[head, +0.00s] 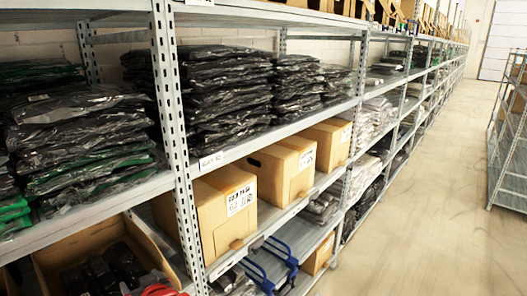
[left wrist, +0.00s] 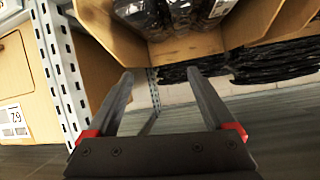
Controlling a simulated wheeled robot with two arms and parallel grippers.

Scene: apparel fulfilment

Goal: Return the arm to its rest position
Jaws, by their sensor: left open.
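My left gripper (left wrist: 160,76) shows in the left wrist view with its two dark fingers spread apart and nothing between them. It has red parts at the finger bases. An open cardboard bin (left wrist: 232,32) with dark plastic-wrapped items shows beyond the fingertips, and a perforated grey post (left wrist: 60,75) stands to the left of them. In the head view a small red part shows at the bottom edge by an open box; I cannot tell whether it belongs to my gripper. My right gripper does not show.
Grey shelving (head: 172,110) runs along the left, holding stacks of dark wrapped garments (head: 222,90) and closed cardboard boxes (head: 226,208). An open box (head: 50,262) sits on the lower shelf. Blue objects (head: 272,262) lie low by the shelf. The aisle floor (head: 420,200) is clear; another rack (head: 510,150) stands right.

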